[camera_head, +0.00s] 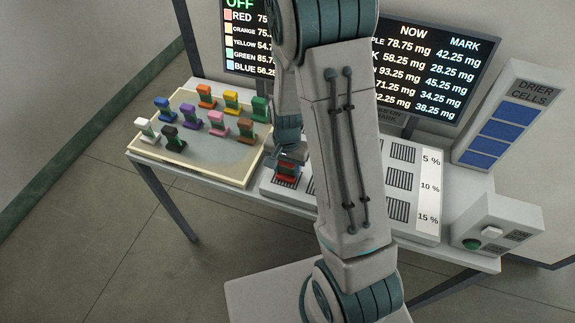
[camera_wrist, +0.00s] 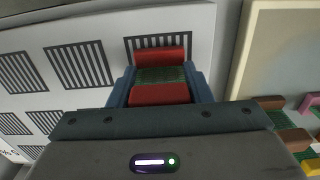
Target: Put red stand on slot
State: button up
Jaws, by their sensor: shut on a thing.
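My gripper (camera_head: 286,158) is shut on the red stand (camera_head: 287,171), low over the left part of the white slotted board (camera_head: 284,193). In the wrist view the red stand (camera_wrist: 160,94) sits between the two blue-grey fingers, with a dark green band between its red parts. A striped slot (camera_wrist: 131,46) shows right behind and beneath the stand, which covers much of it. I cannot tell whether the stand touches the board. Other striped slots (camera_wrist: 78,65) lie to the left and look empty. My arm hides the middle of the board in the head view.
A cream-edged tray (camera_head: 191,176) with several coloured stands (camera_head: 189,120) is left of the board. Screens (camera_head: 440,70) stand behind. A drier cells panel (camera_head: 508,115) and a box with a green button (camera_head: 470,244) are at the right.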

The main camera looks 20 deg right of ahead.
jog(key=shift+f, duration=0.15)
jog(key=shift+f+b, duration=0.15)
jog(key=shift+b, duration=0.15)
jog(key=o, duration=1)
jog(key=shift+r, duration=0.2)
notch_tip(320, 180, up, 12)
jog(key=shift+f, duration=0.1)
jog(key=shift+s+r, duration=0.15)
jog(key=shift+r, duration=0.2)
jog(key=shift+s+d+r+n+t, duration=0.1)
jog(key=shift+s+r+n+t, duration=0.45)
jog(key=shift+s+r+n, duration=1.15)
jog(key=shift+s+a+r+n+t, duration=0.1)
jog(key=shift+s+r+n+t, duration=0.55)
jog(key=shift+s+r, duration=1.95)
jog(key=shift+s+d+r+n+t, duration=0.1)
jog(key=shift+s+r+n+t, duration=0.4)
jog(key=shift+s+r+n, duration=1.6)
